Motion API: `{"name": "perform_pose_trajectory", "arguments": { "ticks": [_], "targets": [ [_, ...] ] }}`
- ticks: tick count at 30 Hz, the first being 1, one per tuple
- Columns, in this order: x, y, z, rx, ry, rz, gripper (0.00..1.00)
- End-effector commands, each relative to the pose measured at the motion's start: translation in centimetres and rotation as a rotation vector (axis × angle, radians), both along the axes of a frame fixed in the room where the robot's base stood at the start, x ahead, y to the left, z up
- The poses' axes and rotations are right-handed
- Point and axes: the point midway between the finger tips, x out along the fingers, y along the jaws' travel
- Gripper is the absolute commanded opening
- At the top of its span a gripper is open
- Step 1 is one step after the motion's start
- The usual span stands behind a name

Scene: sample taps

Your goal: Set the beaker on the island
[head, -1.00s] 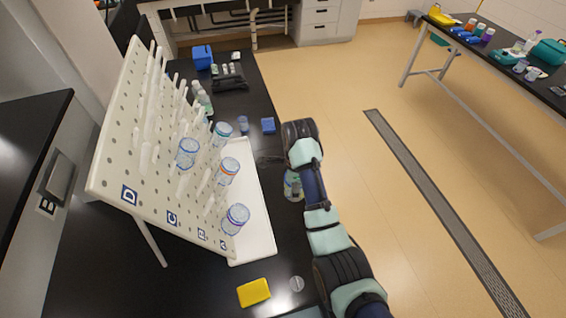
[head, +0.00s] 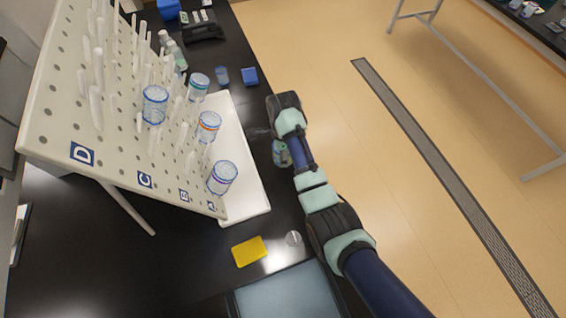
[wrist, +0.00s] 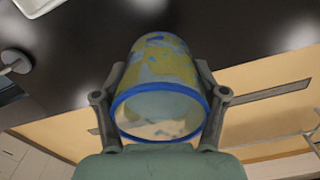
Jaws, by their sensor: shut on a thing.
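My gripper (wrist: 160,85) is shut on a clear beaker (wrist: 162,62) with a blue rim, its two fingers on opposite sides. Its open mouth faces the wrist camera, and yellowish patches show through its wall. In the head view, a small part of the held beaker or gripper shows beside my arm, over the black bench's right edge; my arm hides the rest. The black bench (head: 185,255) lies below and left of my arm. I cannot tell whether the beaker touches it.
A pegboard rack (head: 60,110) holds several glass vessels over a white tray (head: 245,185). A yellow sponge (head: 249,252), a small round clear item (head: 293,239) and a sink-like basin (head: 290,293) are near. Floor lies right.

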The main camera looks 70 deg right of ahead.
Motion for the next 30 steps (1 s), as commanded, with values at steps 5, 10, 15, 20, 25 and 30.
{"name": "perform_pose_trajectory", "arguments": {
  "ticks": [5,10,15,20,25,30],
  "targets": [
    [0.0,0.0,-1.6,-0.001,0.000,0.000,0.27],
    [0.0,0.0,-2.4,0.001,0.000,0.000,0.27],
    [0.0,0.0,-5.1,0.001,0.000,0.000,0.26],
    [0.0,0.0,-5.9,-0.001,0.000,0.000,0.26],
    [0.0,0.0,-5.9,-0.002,-0.001,0.000,0.26],
    [0.0,0.0,-6.2,-0.001,0.000,0.000,0.75]
  ]
}}
